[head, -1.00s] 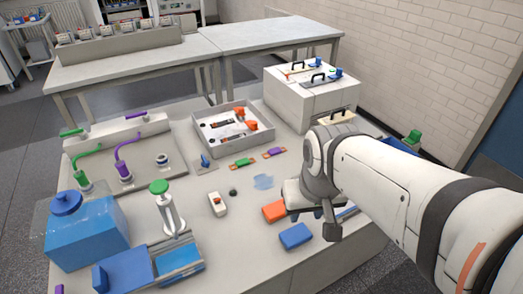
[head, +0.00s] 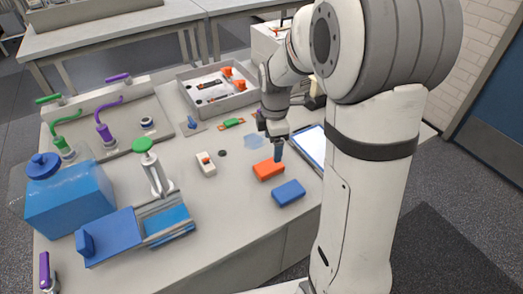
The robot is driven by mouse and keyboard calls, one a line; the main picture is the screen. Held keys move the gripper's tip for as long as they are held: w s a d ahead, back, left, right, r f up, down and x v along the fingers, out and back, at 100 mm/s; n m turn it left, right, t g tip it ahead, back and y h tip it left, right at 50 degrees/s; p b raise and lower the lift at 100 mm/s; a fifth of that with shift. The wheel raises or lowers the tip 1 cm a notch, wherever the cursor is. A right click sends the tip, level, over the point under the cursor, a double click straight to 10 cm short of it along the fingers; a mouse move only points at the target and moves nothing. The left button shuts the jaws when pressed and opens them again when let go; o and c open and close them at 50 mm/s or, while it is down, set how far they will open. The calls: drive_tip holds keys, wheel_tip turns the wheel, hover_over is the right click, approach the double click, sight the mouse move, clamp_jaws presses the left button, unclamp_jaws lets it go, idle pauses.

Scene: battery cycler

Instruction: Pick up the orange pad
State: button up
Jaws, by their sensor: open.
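The orange pad (head: 268,169) lies flat on the worktop, right of centre, just behind the blue pad (head: 288,193). My gripper (head: 274,150) points down just behind and above the orange pad. One dark finger shows close to the pad's far right edge; I cannot tell whether it touches. The jaws are open, with nothing seen between them. The other finger is hard to make out from this angle.
A tablet-like panel (head: 310,145) lies right of the pad, partly behind my arm. A white switch box (head: 206,163) and a small black knob (head: 222,153) stand to the left. A grey tray (head: 187,83) is farther back. The worktop in front of the switch box is clear.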

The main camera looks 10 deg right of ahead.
sight(269, 166)
drive_tip(key=w+f+n, duration=0.2)
drive_tip(key=f, duration=0.1)
drive_tip(key=w+f+n, duration=0.1)
drive_tip(key=shift+d+f+b, duration=0.1)
drive_tip(key=shift+f+b, duration=0.1)
drive_tip(key=shift+b, duration=0.1)
drive_tip(key=shift+f, duration=0.35)
drive_tip(key=f, duration=0.4)
drive_tip(key=s+f, duration=0.1)
drive_tip(key=f, duration=0.1)
drive_tip(key=shift+a+f, duration=0.15)
drive_tip(key=shift+a, duration=0.15)
drive_tip(key=shift+f, duration=0.4)
drive_tip(key=c, duration=1.1)
drive_tip(key=shift+r, duration=0.1)
wheel_tip(269, 166, up, 10)
